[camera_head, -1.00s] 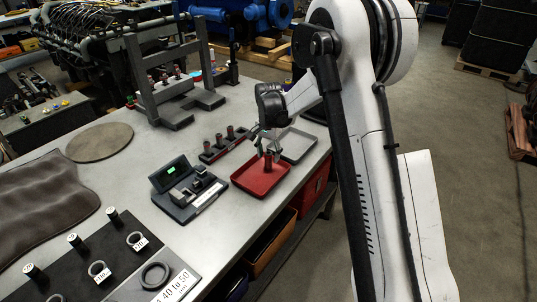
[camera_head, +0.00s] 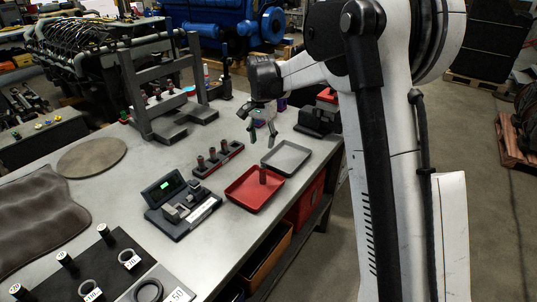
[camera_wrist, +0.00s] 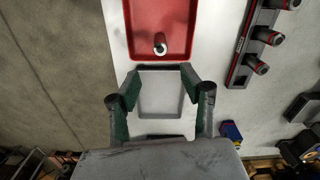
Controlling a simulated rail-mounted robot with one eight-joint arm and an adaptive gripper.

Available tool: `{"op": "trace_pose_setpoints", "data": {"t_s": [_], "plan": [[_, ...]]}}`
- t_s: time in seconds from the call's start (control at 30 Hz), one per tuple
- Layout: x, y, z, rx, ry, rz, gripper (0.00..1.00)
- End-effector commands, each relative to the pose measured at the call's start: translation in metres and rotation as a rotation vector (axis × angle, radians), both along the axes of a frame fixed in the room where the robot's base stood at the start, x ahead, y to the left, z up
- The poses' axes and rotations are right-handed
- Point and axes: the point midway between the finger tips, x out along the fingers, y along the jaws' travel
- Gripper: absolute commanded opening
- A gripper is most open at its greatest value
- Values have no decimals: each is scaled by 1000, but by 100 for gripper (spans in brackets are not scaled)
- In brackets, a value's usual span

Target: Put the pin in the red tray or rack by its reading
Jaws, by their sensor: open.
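The pin (camera_head: 263,175) stands upright in the red tray (camera_head: 242,203) near the bench's right edge. It also shows in the wrist view (camera_wrist: 160,44), inside the red tray (camera_wrist: 178,15). My gripper (camera_head: 262,138) is open and empty, above the bench beyond the red tray and near the grey tray (camera_head: 302,151). In the wrist view its fingers (camera_wrist: 160,98) are spread over the grey tray (camera_wrist: 158,105). The rack (camera_head: 231,146) holds several dark pins to the left of the red tray. A gauge with a lit green display (camera_head: 167,186) stands nearer; its digits are too small to read.
A grey metal stand (camera_head: 142,95) is behind on the bench. Ring gauges and labelled plugs lie on a black mat (camera_head: 100,252) at front left. A brown mat (camera_head: 35,215) lies at left. The bench between gauge and stand is mostly clear.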

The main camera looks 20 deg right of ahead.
Motion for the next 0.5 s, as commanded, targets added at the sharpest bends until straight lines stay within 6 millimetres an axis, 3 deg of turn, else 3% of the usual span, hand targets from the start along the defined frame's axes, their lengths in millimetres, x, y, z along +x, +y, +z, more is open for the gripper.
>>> {"op": "trace_pose_setpoints", "data": {"t_s": [0.17, 0.5], "plan": [[-19, 0, 23, 0, -32, 37, 41], [-100, 2, 88, -17, -168, 194, 41]]}}
